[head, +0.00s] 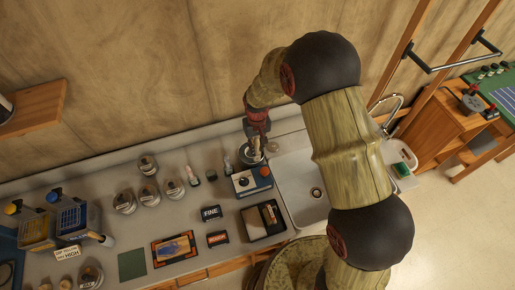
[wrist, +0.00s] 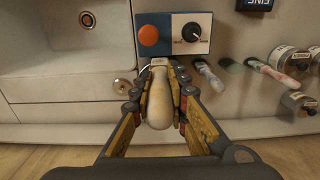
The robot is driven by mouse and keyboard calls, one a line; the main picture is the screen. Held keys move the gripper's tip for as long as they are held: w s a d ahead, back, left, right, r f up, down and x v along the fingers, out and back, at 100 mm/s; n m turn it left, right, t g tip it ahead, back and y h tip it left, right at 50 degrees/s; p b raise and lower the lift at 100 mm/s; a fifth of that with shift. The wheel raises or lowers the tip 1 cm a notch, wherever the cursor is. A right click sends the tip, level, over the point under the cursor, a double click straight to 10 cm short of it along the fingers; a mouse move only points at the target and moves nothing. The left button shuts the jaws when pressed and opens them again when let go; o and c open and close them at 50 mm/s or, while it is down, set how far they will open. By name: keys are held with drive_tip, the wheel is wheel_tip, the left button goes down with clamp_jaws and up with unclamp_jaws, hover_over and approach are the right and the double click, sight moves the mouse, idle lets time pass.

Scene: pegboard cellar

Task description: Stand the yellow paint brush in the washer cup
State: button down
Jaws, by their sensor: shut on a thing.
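My gripper (head: 257,128) is shut on a paint brush with a thick pale, cream-coloured handle. In the wrist view the handle (wrist: 160,100) sits between the fingers (wrist: 160,84), its rounded end towards the camera. The brush's lower part is hidden there. In the head view the gripper is over a round, dark cup with a pale rim (head: 243,158), behind a blue and white box. The brush (head: 257,150) points down at this cup. I cannot tell whether its tip is inside or just above it. No yellow shows clearly on the brush.
The box (head: 244,185) has an orange button and a dark knob. A sink (head: 297,190) lies to its right. A dark tray (head: 256,229) lies in front.

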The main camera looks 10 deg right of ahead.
drive_tip(key=shift+w+a+f, duration=0.8)
drive_tip(key=shift+w, duration=3.25)
wheel_tip(320, 180, down, 10)
drive_tip(key=b, duration=0.6)
drive_tip(key=shift+r, duration=0.25)
drive_tip(key=c, duration=1.8)
unclamp_jaws()
drive_tip(key=shift+o, duration=0.7)
wheel_tip(320, 180, up, 12)
